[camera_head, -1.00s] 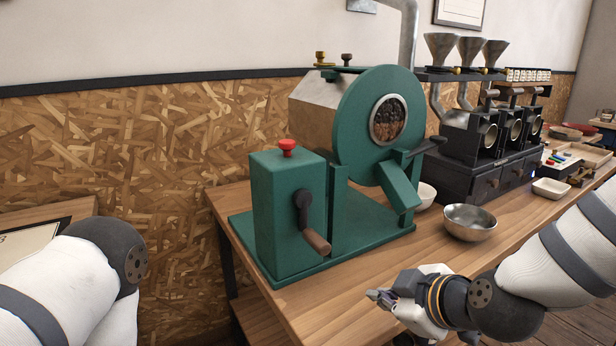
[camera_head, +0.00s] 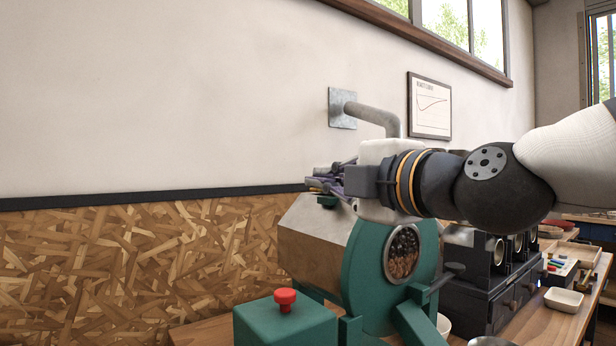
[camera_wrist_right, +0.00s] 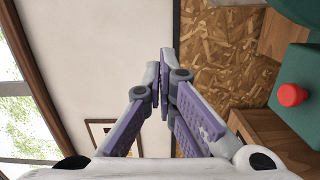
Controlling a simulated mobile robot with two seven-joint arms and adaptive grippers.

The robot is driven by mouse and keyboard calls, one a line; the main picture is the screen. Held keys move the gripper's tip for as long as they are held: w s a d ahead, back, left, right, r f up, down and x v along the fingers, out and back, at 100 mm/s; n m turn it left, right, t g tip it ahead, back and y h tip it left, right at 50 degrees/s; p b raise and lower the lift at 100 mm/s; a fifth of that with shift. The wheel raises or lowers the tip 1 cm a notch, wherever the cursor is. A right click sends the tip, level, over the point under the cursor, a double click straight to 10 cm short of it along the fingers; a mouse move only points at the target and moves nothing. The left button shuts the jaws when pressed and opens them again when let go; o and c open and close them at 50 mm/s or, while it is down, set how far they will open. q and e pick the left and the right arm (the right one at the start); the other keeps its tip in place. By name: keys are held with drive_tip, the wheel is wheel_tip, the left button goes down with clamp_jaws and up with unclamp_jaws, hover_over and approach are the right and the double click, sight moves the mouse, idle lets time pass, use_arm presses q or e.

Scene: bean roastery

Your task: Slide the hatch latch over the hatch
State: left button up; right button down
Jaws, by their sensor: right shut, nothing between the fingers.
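The roaster drum (camera_head: 320,235) has a metal body and a round green front (camera_head: 362,270) with a window of dark beans. My right gripper (camera_head: 313,184) reaches in from the right over the top of the drum. Its fingers are closed together with nothing between them, as the right wrist view also shows (camera_wrist_right: 163,60). The hatch and its latch on top of the drum are mostly hidden behind the gripper. A small green piece (camera_head: 327,201) shows just below the fingers; I cannot tell whether it belongs to the latch or whether the fingers touch it. My left gripper is out of view.
A green box with a red button (camera_head: 285,299) stands at the front left of the drum. A metal pipe (camera_head: 375,117) runs from the wall behind my right gripper. Black machines (camera_head: 480,275) and a white dish (camera_head: 563,300) stand to the right. The space left of the drum is clear.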

drive_tip(key=w+a, duration=0.2)
drive_tip(key=w, duration=0.9)
drive_tip(key=shift+w+a+f, duration=0.15)
drive_tip(key=shift+w+a, duration=0.05)
drive_tip(key=shift+w, duration=0.05)
